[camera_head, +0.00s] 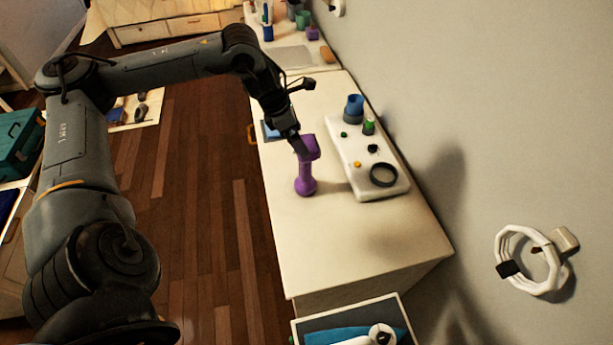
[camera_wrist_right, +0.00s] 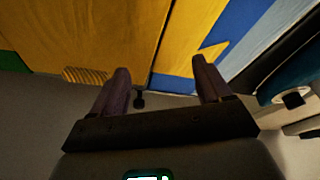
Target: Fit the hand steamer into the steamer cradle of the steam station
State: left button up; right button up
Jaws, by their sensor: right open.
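My left gripper (camera_head: 301,152) is at the steamer's head, coming from above and behind. Its fingertips overlap the head in the picture, so I cannot tell whether they grip it. The white steam station (camera_head: 388,154) lies to the right of the steamer. It has a dark ring (camera_head: 383,175) at its near end, which may be the steamer cradle. My right gripper (camera_wrist_right: 162,92) is open and empty in the right wrist view; it is not visible in the head view.
The station also carries a blue cup (camera_head: 354,106), a green piece (camera_head: 369,127) and small knobs. The white counter (camera_head: 330,245) is clear in front of the steamer. A wall borders it on the right. The right wrist view shows a yellow panel (camera_wrist_right: 80,35) close ahead.

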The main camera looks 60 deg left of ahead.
aim_at(306, 142)
pick_arm(q)
jog(key=shift+b+x, duration=0.55)
jog(key=shift+x, duration=2.2)
pick_arm(e)
jog(key=shift+d+f, duration=0.15)
jog(key=shift+f, duration=0.4)
pick_arm(q)
jog(key=shift+w+a+r, duration=0.1)
jog(key=shift+w+a, duration=0.05)
jog(key=shift+a, duration=0.05)
jog(key=c, duration=1.7)
jog(key=shift+r, duration=0.2)
